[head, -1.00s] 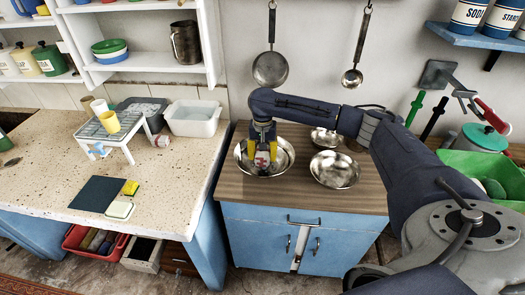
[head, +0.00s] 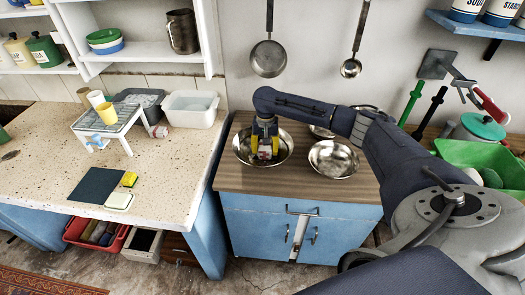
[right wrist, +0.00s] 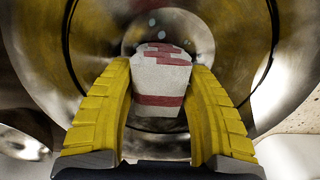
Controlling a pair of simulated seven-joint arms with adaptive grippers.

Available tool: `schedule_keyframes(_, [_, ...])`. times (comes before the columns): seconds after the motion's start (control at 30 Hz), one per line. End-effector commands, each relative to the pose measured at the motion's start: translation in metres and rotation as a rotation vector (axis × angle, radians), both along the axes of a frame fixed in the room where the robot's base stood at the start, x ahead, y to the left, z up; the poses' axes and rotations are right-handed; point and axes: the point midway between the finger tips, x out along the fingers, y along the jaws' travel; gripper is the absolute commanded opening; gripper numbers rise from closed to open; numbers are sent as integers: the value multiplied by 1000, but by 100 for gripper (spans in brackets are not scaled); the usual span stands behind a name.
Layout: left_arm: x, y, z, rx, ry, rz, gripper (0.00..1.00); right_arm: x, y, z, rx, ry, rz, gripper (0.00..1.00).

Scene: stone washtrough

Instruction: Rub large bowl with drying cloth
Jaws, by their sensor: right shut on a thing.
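The large bowl (head: 243,149), a shiny metal one, stands on the left part of the wooden cabinet top. My right gripper (head: 264,154), with yellow fingers, points down inside it. It is shut on the drying cloth (head: 264,152), a folded white cloth with red bands. In the right wrist view the cloth (right wrist: 160,85) sits between the two fingers, with the inside of the bowl (right wrist: 95,30) around and beyond it. The cloth's far end is over the bowl's bottom; I cannot tell whether it touches. My left gripper is not in view.
A smaller metal bowl (head: 333,159) stands right of the large one, with another bowl (head: 321,131) partly hidden behind my arm. A green tub (head: 470,160) is at the right. The speckled counter (head: 50,150) at left holds a small rack (head: 113,122) and a white basin (head: 190,110).

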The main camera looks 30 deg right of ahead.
Motion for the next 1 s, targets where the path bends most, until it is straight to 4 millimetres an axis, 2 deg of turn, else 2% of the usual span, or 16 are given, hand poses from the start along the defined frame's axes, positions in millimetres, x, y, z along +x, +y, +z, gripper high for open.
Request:
schedule_keyframes(0.43, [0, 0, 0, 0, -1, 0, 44, -9, 43, -1, 3, 0, 20, 28])
schedule_keyframes(0.93, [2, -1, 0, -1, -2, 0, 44, 3, -4, 0, 1, 1, -5, 28])
schedule_keyframes(1.0, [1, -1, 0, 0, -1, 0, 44, 1, 4, -1, 1, 2, 3, 28])
